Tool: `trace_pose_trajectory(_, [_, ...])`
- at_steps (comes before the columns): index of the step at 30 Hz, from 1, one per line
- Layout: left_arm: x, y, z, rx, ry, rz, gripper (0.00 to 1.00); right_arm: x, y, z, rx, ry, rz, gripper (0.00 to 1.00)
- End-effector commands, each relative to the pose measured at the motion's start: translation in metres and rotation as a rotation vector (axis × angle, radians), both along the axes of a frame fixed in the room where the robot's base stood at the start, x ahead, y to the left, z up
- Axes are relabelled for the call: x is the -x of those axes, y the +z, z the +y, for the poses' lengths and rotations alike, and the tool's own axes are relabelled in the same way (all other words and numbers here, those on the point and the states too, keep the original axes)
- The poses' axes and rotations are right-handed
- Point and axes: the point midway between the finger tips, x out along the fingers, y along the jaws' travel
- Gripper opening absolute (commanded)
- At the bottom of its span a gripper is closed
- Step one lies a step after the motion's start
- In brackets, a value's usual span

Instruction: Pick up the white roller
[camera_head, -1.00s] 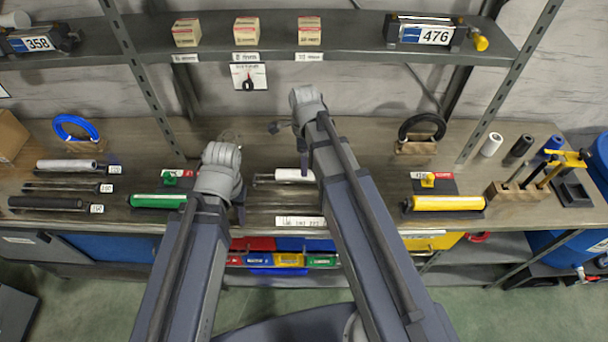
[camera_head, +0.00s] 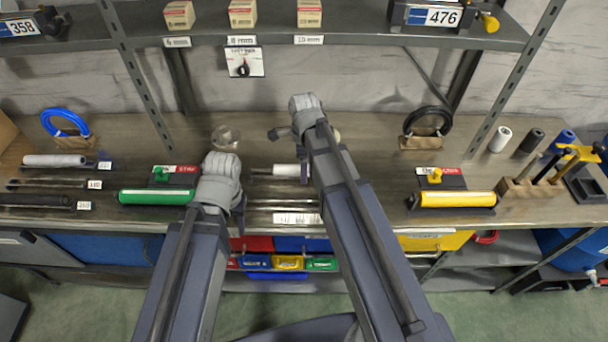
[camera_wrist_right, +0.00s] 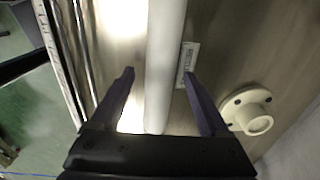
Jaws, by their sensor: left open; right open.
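A white roller (camera_head: 287,170) lies on the workbench at the centre of the head view, its right end hidden by my right arm. In the right wrist view the white roller (camera_wrist_right: 166,55) runs lengthwise between the open fingers of my right gripper (camera_wrist_right: 159,78), with a gap to the left finger. I cannot tell whether the fingers reach down beside it. My left gripper (camera_head: 238,207) is over the bench's front part, left of the white roller, mostly hidden by its own wrist; nothing shows in it.
A green roller (camera_head: 156,197) lies at left and a yellow roller (camera_head: 457,199) at right. Another pale roller (camera_head: 55,160) lies far left. Metal rods (camera_head: 284,204) lie in front. A cream flanged piece (camera_wrist_right: 248,110) stands right of the right gripper in the wrist view. A shelf (camera_head: 350,42) overhangs the back.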

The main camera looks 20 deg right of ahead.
Motion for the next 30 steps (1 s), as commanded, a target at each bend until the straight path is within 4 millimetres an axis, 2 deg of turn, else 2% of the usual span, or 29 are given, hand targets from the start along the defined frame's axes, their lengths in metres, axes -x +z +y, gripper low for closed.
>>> trace_pose_trajectory(5, [0.0000, 0.0014, 0.0000, 0.000, 0.000, 0.000, 0.50, 0.0001, 0.0014, 0.0001, 0.000, 0.000, 0.000, 0.78])
trace_pose_trajectory(25, [0.0000, 0.0013, 0.0000, 0.000, 0.000, 0.000, 0.50, 0.0001, 0.0013, 0.0001, 0.000, 0.000, 0.000, 0.03])
trace_pose_trajectory(26, [0.0000, 0.0013, 0.0000, 0.000, 0.000, 0.000, 0.50, 0.0001, 0.0013, 0.0001, 0.000, 0.000, 0.000, 0.00])
trace_pose_trajectory(30, [0.0000, 0.0013, 0.0000, 0.000, 0.000, 0.000, 0.50, 0.0001, 0.0013, 0.0001, 0.000, 0.000, 0.000, 0.00])
